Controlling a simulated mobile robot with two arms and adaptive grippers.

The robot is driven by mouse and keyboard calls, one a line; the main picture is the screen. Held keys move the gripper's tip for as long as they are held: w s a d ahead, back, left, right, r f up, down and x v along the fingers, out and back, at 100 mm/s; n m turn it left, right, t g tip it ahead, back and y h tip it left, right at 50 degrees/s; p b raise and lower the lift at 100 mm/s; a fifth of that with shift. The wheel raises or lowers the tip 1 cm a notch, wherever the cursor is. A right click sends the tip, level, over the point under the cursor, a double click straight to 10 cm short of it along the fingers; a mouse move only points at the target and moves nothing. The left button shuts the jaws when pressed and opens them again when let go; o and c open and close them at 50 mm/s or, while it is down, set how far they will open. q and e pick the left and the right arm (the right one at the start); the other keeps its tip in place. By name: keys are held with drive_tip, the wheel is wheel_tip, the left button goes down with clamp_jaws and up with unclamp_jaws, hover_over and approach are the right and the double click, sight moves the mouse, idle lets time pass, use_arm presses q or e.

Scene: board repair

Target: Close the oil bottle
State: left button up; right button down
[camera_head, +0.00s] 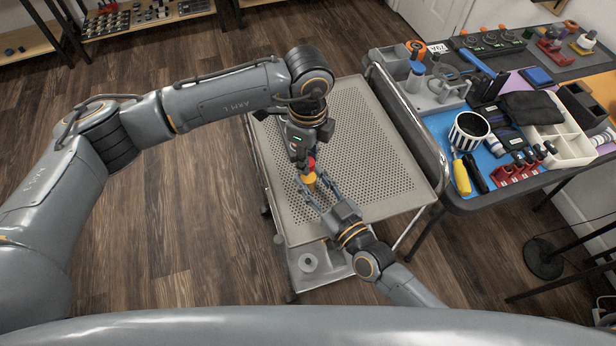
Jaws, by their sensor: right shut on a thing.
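The oil bottle (309,179), small with a yellow-orange body, stands out over the perforated top of the metal cart. A red part (309,163), which looks like its cap, is at its upper end. My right gripper (318,187) comes from the lower right, and its fingers are shut around the bottle's body. My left gripper (304,160) points down from above, right at the red part. Its fingertips are small and partly hidden, so I cannot tell whether it grips the cap, or whether the cap is seated.
The perforated cart top (375,150) is otherwise bare. A cluttered workbench (465,205) stands to the right, with a striped cup (468,130), a yellow-handled tool (461,176) and an organizer tray (570,150). A round grey item (308,262) sits on the cart's lower shelf.

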use_arm(q)
clamp_jaws()
drive_tip(key=m, duration=4)
drive_tip(key=shift+f+m, duration=0.1)
drive_tip(key=shift+m, duration=0.2)
drive_tip(key=m, duration=1.3)
drive_tip(key=o, duration=0.8)
unclamp_jaws()
